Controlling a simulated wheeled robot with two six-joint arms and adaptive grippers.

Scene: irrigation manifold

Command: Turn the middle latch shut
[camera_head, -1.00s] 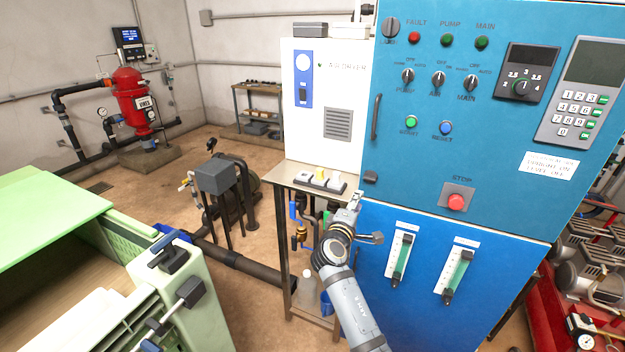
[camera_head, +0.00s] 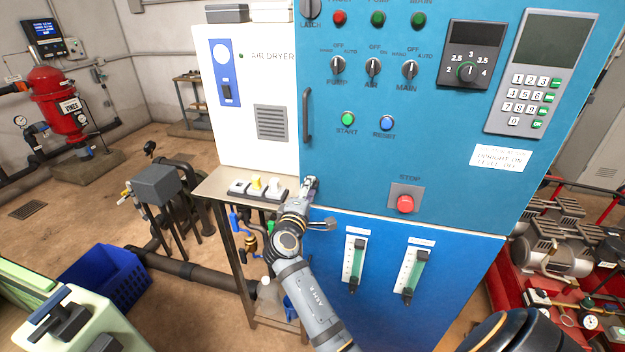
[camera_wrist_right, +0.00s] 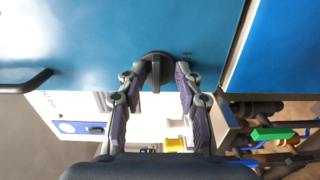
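A black round latch (camera_wrist_right: 155,71) with a raised grip bar sits on the blue cabinet (camera_wrist_right: 120,30), near its edge in the right wrist view. The bar runs up and down in that picture. My right gripper (camera_wrist_right: 157,75) is open, with one finger on each side of the latch; contact is not clear. In the head view my right gripper (camera_head: 309,184) is at the cabinet's left edge, below the door handle (camera_head: 307,115), and hides the latch. A dark round knob marked as a latch (camera_head: 310,8) is at the top edge. My left gripper is not in view.
A red stop button (camera_head: 405,204) and two level gauges (camera_head: 355,262) are to the right. A blue crate (camera_head: 105,278) is lower left.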

